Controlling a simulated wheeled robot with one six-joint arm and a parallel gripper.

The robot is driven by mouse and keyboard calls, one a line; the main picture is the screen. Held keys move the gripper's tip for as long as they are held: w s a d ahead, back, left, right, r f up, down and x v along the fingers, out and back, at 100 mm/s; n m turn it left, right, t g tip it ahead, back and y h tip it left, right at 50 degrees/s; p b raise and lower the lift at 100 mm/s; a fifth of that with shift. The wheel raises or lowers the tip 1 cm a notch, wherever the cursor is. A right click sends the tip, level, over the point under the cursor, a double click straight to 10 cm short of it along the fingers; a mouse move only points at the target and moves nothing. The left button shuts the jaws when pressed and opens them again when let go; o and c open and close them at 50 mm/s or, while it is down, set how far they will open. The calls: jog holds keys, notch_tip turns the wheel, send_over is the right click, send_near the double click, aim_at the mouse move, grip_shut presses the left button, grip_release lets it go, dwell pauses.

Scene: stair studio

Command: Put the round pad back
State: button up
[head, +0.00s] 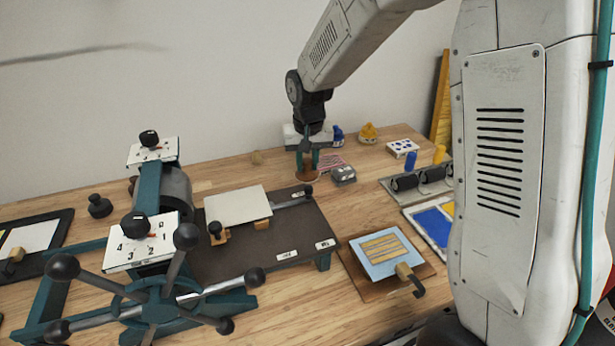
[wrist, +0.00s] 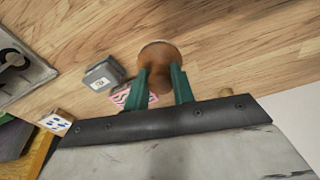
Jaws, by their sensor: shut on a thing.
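The round pad (head: 307,176) is a reddish-brown disc at the back middle of the wooden bench, just behind the dark press bed. My gripper (head: 307,160) points down over it, its teal fingers shut on the brown part between them. In the wrist view the pad (wrist: 160,52) shows as a brown disc beyond and between the fingertips (wrist: 160,70). I cannot tell whether the pad touches the bench or hangs just above it.
A grey tin (head: 344,176) and a pink striped piece (head: 330,162) lie close right of the pad. The press bed (head: 240,250) with a white plate (head: 238,205) is in front. A yellow object (head: 368,133) and a dotted card (head: 402,148) stand farther right.

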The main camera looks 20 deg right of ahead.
aim_at(307, 170)
jog(key=shift+f, duration=2.15)
jog(key=shift+f, duration=0.2)
jog(key=o, duration=0.9)
jog(key=shift+r, duration=0.2)
jog(key=r, duration=0.4)
jog(key=s+r, duration=0.1)
jog(key=r, duration=0.7)
jog(key=shift+s+a, duration=0.1)
jog(key=shift+s, duration=0.2)
